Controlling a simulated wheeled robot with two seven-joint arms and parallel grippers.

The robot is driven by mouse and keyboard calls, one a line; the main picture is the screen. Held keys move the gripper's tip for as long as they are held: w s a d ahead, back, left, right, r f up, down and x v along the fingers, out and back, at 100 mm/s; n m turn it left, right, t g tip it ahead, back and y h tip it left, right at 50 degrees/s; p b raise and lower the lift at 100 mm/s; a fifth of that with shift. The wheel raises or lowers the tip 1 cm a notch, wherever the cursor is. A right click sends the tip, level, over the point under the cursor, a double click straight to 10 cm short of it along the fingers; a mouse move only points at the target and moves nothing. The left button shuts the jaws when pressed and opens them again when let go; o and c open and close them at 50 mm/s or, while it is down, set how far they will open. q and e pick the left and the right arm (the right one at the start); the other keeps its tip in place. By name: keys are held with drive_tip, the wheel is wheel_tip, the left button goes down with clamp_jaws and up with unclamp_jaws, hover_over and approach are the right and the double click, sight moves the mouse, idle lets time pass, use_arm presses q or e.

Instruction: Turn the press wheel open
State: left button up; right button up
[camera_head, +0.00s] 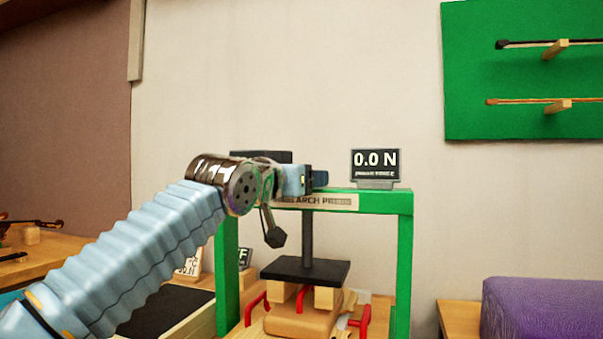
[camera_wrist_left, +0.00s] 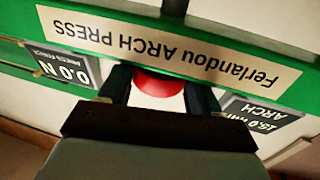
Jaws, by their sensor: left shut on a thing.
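The green arch press (camera_head: 404,255) stands ahead, with a dark vertical rod (camera_head: 307,232) running down to a black pressing plate (camera_head: 325,272). The rest of the wheel is hidden or not clear. My right gripper is not in view.
A force display (camera_head: 374,168) on the beam reads 0.0 N. Below the plate are wooden blocks (camera_head: 327,298), a violin-coloured wooden body (camera_head: 305,318) and red clamps (camera_head: 362,322). A purple block (camera_head: 540,309) is at right; a green wall rack (camera_head: 525,95) hangs above.

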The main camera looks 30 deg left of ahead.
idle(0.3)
use_arm(q)
drive_tip(key=o, duration=1.1)
drive_tip(key=shift+c, duration=0.2)
drive_tip(key=shift+s, duration=0.1)
drive_tip(key=s+b, duration=0.2)
drive_tip(key=s, duration=1.1)
drive_tip(key=shift+s+d, duration=0.3)
drive_tip(key=shift+d, duration=0.05)
